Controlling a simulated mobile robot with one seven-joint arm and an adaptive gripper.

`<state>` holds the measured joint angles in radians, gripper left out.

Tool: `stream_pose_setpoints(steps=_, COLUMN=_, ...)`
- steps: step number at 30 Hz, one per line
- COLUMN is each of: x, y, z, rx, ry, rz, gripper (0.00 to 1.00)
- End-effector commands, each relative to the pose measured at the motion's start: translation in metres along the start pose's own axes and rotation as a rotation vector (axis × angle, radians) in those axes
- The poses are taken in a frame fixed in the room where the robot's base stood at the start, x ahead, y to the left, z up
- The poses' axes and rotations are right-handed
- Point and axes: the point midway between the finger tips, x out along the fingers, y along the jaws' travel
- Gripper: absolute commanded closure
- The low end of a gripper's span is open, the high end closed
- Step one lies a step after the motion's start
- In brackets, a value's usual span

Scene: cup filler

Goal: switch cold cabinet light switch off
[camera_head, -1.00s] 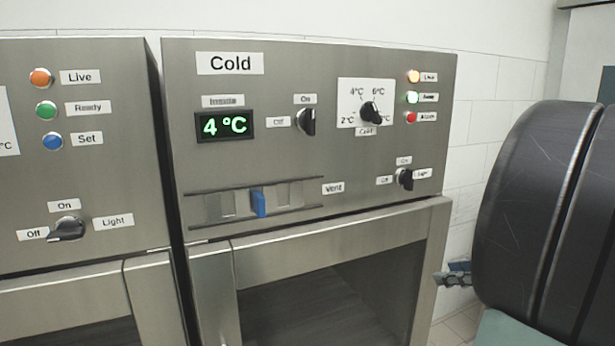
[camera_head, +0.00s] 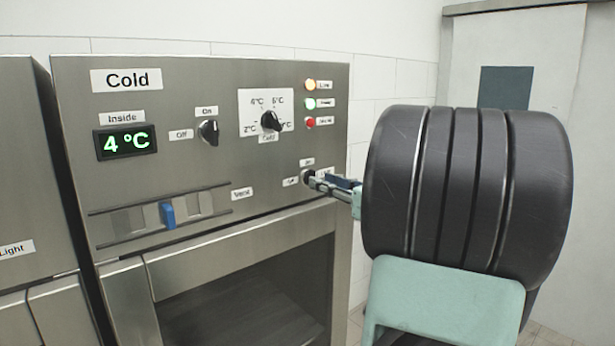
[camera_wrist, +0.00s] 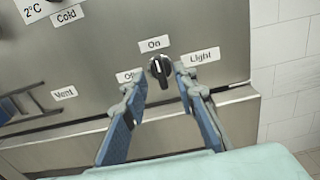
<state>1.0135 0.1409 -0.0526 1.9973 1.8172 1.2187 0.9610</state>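The light switch is a small black knob (camera_wrist: 159,68) on the right of the Cold cabinet's steel panel. Its grip stands nearly upright, towards the "On" label (camera_wrist: 155,43). The "Off" label (camera_wrist: 127,77) is to its left, partly hidden by a finger, and "Light" (camera_wrist: 204,56) is to its right. My gripper (camera_wrist: 161,75) is open, with one blue-padded finger on each side of the knob in the picture; whether the tips touch it I cannot tell. In the head view, my gripper (camera_head: 321,184) reaches in from the right and partly covers the knob (camera_head: 307,177).
Above the switch are the temperature dial (camera_head: 270,121) and three indicator lamps (camera_head: 310,104). Left of it are the blue vent slider (camera_head: 167,214), the On/Off knob (camera_head: 208,132) and the 4 °C display (camera_head: 126,142). The glass door (camera_head: 250,305) is below.

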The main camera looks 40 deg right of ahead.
Motion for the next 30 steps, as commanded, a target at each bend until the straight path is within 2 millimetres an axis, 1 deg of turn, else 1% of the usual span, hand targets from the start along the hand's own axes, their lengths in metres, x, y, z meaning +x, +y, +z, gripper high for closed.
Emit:
stream_pose_setpoints(steps=1, x=0.009, y=0.001, z=0.001, rx=0.001, ry=0.000, rz=0.003, gripper=0.74)
stream_pose_setpoints(steps=3, x=0.018, y=0.000, z=0.001, rx=0.001, ry=0.000, rz=0.001, gripper=0.74)
stream_pose_setpoints(steps=6, x=0.027, y=0.000, z=0.001, rx=0.000, ry=0.001, rz=0.001, gripper=0.74)
stream_pose_setpoints(steps=10, x=0.032, y=0.000, z=0.000, rx=0.000, ry=0.001, rz=0.000, gripper=0.74)
stream_pose_setpoints(steps=17, x=0.032, y=0.000, z=0.000, rx=0.000, ry=0.001, rz=-0.001, gripper=0.74)
stream_pose_setpoints(steps=24, x=0.032, y=0.000, z=0.000, rx=0.000, ry=0.001, rz=-0.001, gripper=0.99)
stream_pose_setpoints(steps=30, x=0.032, y=0.000, z=0.000, rx=-0.001, ry=0.001, rz=0.000, gripper=1.00)
